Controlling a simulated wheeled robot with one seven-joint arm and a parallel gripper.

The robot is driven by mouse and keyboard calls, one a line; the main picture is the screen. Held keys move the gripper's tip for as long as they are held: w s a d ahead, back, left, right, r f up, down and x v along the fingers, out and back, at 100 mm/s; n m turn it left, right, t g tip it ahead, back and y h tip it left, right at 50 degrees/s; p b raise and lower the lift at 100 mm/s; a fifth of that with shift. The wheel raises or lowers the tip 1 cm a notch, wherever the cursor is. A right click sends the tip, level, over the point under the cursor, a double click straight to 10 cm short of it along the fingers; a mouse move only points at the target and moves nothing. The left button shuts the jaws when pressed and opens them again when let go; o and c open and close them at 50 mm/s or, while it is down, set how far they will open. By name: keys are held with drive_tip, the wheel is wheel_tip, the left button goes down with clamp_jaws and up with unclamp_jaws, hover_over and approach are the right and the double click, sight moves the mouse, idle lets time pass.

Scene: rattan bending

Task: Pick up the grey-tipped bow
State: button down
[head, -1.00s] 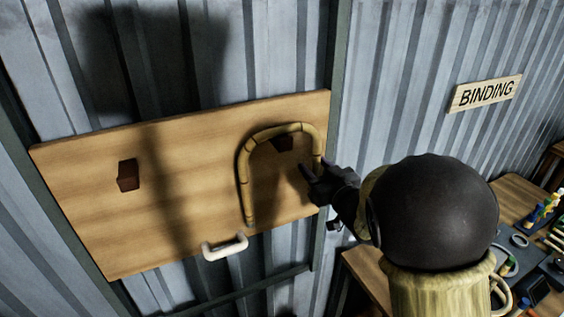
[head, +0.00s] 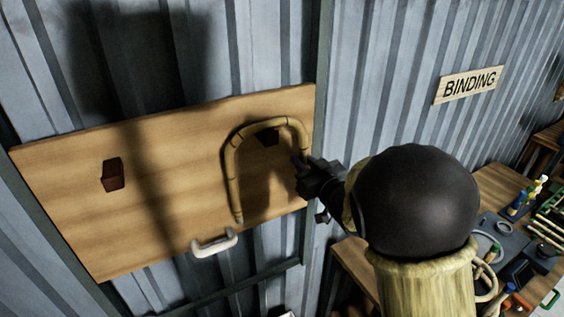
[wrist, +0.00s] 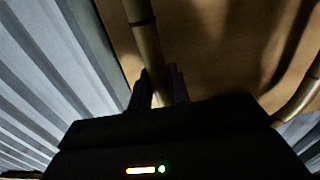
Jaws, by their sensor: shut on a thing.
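A tan, U-shaped rattan bow (head: 232,175) with darker bands is at the right of a wooden board, its curve uppermost around a dark peg (head: 268,138). My gripper (head: 303,172) is shut on its right leg, below the curve. In the wrist view, the bow's held leg (wrist: 148,45) runs down between my two dark fingers (wrist: 158,90), and its other leg (wrist: 298,98) shows at the right. The lower end of the held leg is hidden by my gripper.
The wooden board (head: 65,195) is against a corrugated metal wall (head: 400,60). A bare brown peg (head: 113,174) is at its left, a whitish handle-like piece (head: 214,244) at its lower edge. A BINDING sign (head: 469,84) hangs right, above a cluttered bench (head: 500,185).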

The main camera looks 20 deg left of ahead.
drive_tip(key=shift+r, duration=0.1)
wheel_tip(320, 180, up, 28)
drive_tip(key=shift+p, duration=0.45)
idle(1.4)
